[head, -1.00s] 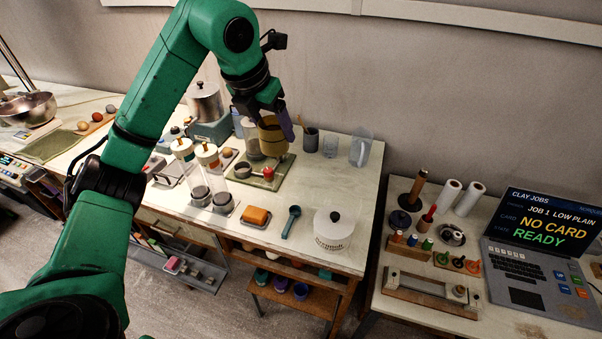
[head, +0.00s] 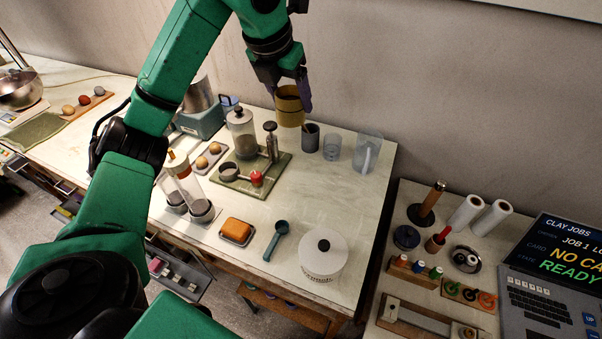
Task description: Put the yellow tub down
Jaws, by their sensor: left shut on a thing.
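The yellow tub (head: 289,108) is a mustard-coloured round cup held above the back of the white table. My left gripper (head: 290,90) points down and is shut on it, with one finger on each side near the rim. My right gripper is not in view.
A clear jug (head: 367,151) and small beaker (head: 332,147) stand at the back right. A white lidded pot (head: 323,256) stands at the front. The table's middle right (head: 325,200) is bare.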

